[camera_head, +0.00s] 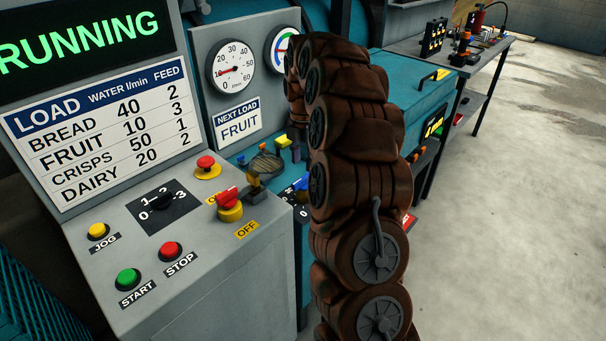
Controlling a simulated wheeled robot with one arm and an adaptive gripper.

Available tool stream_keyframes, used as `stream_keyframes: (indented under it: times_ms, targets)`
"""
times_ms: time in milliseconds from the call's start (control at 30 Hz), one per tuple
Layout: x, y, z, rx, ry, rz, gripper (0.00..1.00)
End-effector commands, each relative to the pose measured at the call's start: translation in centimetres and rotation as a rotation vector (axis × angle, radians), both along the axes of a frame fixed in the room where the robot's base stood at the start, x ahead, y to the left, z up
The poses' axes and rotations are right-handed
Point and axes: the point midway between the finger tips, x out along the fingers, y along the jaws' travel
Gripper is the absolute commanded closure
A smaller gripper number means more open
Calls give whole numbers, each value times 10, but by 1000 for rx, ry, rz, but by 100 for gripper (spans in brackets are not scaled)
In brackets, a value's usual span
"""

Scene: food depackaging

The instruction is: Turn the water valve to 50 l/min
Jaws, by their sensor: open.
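A blue handle (301,183) sits by a black plate with white numbers (290,197), partly hidden behind my brown arm. It looks like the water valve, but its setting cannot be read. A round white gauge (233,66) marked to 60 has its red needle near 10. The load chart (98,132) lists water in l/min: bread 40, fruit 10, crisps 50, dairy 20. A sign (238,122) reads NEXT LOAD FRUIT. My arm rises in front of the machine and bends over at the top. My gripper is hidden behind it.
A green screen (80,40) reads RUNNING. A teal machine cover (385,85) and a workbench stand behind. Open floor (520,200) lies right.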

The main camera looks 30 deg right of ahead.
Motion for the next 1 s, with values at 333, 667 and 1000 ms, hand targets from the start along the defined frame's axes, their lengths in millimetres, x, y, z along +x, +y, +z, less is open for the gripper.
stream_keyframes:
  times_ms: [333, 667, 1000]
  targets:
    - [-1, 0, -46, 2, 5, -2, 57]
    - [0, 0, -60, -1, -2, -2, 57]
    - [0, 0, -60, -1, -2, -2, 76]
